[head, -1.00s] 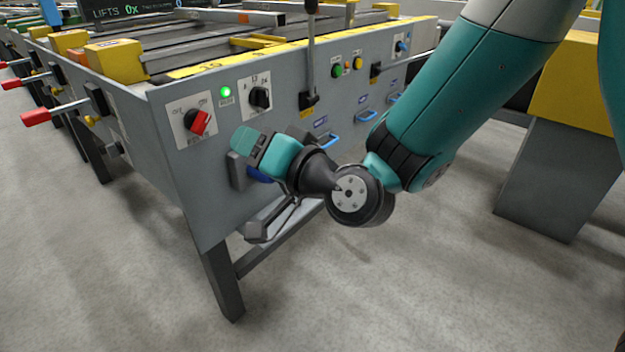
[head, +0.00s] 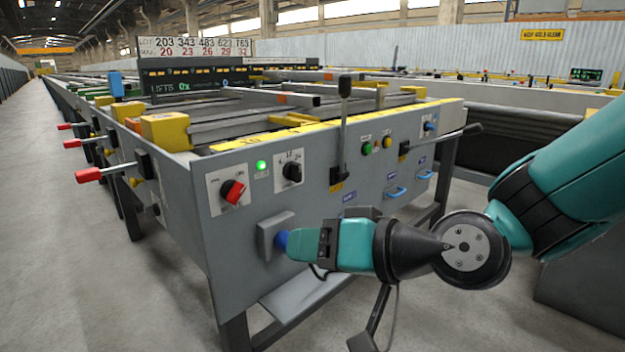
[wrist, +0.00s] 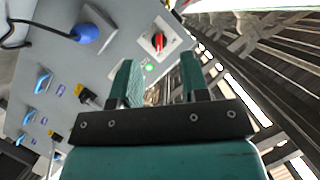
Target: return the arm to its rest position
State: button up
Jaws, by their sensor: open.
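My gripper (wrist: 160,82) shows in the wrist view with its two teal fingers apart and nothing between them. In the head view my gripper (head: 300,245) is at the lower middle, in front of the grey panel (head: 222,275) of the runout table. It overlaps a blue knob (head: 282,240) on a grey box there; I cannot tell from this view whether they touch. In the wrist view the blue knob (wrist: 84,33) stands apart, left of the fingers. My teal arm comes in from the right of the head view, bent at the wrist.
The panel carries a red switch (head: 233,191), a black selector (head: 292,172), a green lamp (head: 261,166) and an upright lever (head: 344,120). Red-handled levers (head: 90,174) stick out at left. Grey floor (head: 75,270) is open at left.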

jog(key=s+d+r+n+g+h+p, duration=0.3)
jog(key=s+d+g+h, duration=0.45)
jog(key=s+d, duration=0.75)
notch_tip(320, 180, up, 35)
jog(key=p, duration=3.6)
jog(key=shift+w+f+p, duration=0.15)
jog(key=shift+w+p, duration=0.15)
jog(key=shift+p, duration=0.05)
jog(key=shift+a+h, duration=0.1)
jog(key=shift+h, duration=0.15)
